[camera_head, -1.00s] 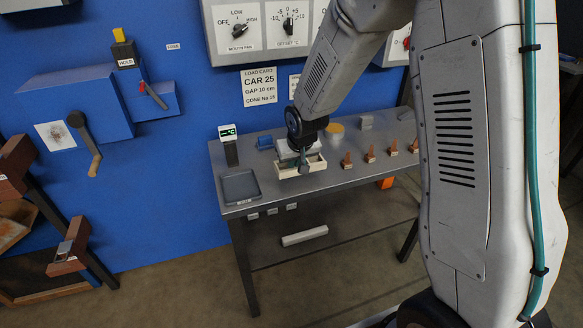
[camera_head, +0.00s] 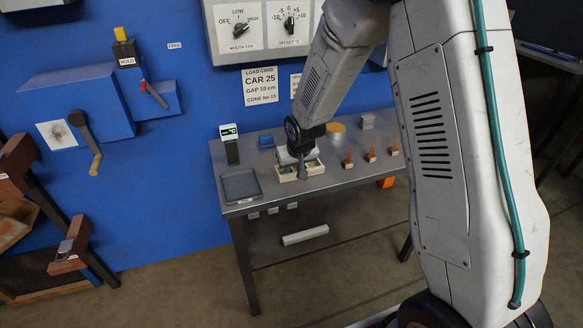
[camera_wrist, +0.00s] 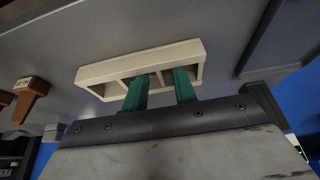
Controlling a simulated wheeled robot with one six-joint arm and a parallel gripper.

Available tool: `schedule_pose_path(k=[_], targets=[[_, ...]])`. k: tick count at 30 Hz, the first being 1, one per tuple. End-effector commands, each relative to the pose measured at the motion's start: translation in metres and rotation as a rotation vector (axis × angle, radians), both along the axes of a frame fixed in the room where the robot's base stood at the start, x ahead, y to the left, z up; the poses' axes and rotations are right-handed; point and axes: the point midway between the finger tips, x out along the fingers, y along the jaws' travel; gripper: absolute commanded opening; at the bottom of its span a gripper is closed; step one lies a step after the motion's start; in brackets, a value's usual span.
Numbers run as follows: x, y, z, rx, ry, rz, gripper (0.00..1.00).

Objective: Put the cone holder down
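The cone holder (camera_head: 289,177) is a cream, open box with inner dividers. It is at the front of the metal bench, left of the brown cones, seemingly at bench height; the wrist view does not clearly show contact with the top. It also shows in the wrist view (camera_wrist: 120,70). My gripper (camera_wrist: 160,84) points down into it, with two teal fingers a small distance apart on either side of its middle part. The fingers appear closed on that middle part. In the head view my gripper (camera_head: 302,163) hides part of the holder.
On the bench, a dark tray (camera_head: 240,186) and a temperature display (camera_head: 229,132) are left of the holder. Blue (camera_head: 266,142) and yellow (camera_head: 335,128) items lie behind. The bench front edge is near.

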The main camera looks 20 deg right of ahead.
Motion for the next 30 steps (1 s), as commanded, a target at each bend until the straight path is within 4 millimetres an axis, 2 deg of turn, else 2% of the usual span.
schedule_pose_path(k=[7,11,24,30], targets=[[0.0,0.0,0.001,0.0,0.0,0.0,0.27],[-0.002,0.0,0.009,0.0,-0.002,-0.001,0.27],[-0.034,0.0,0.087,0.001,-0.004,-0.001,0.27],[-0.044,0.0,0.109,0.0,-0.001,0.0,0.27]])
